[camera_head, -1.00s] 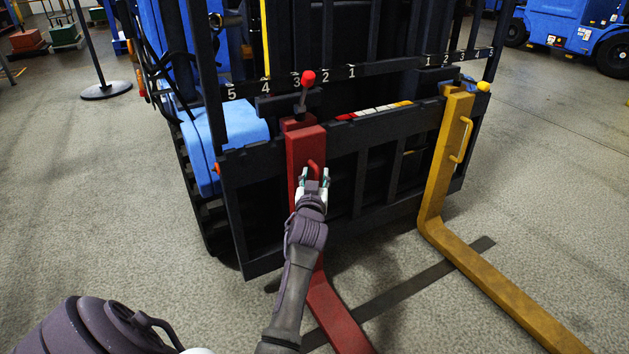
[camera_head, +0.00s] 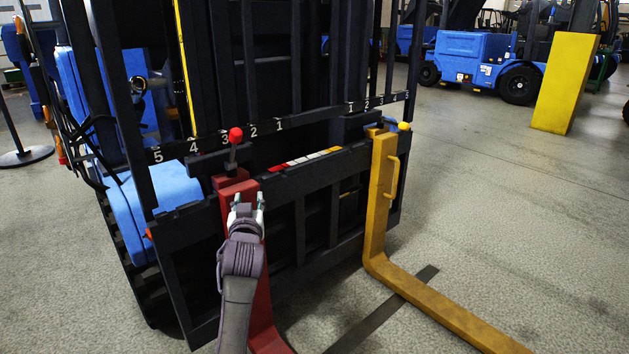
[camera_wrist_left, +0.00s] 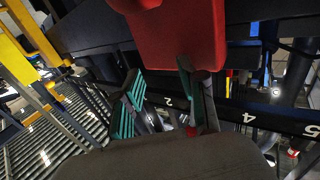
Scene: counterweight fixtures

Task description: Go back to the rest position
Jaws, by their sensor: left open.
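The red fork (camera_head: 262,310) hangs on the left part of the black carriage, with a red-knobbed lever (camera_head: 235,136) at its top. The yellow fork (camera_head: 378,190) hangs on the right part, with a yellow handle (camera_head: 393,180) and a yellow knob (camera_head: 404,126). My left gripper (camera_head: 248,202) is open in front of the upper red fork. The red fork's handle does not show clearly behind it. In the left wrist view, the open fingers (camera_wrist_left: 165,98) have nothing visible between them, and a red part (camera_wrist_left: 180,36) is close above. My right gripper is not in view.
The black carriage (camera_head: 330,205) and mast stand close in front, with a numbered bar (camera_head: 267,129). A blue forklift (camera_head: 475,58) and a yellow post (camera_head: 566,85) stand at the back right. A stanchion base (camera_head: 22,157) is at far left. Floor at the right is clear.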

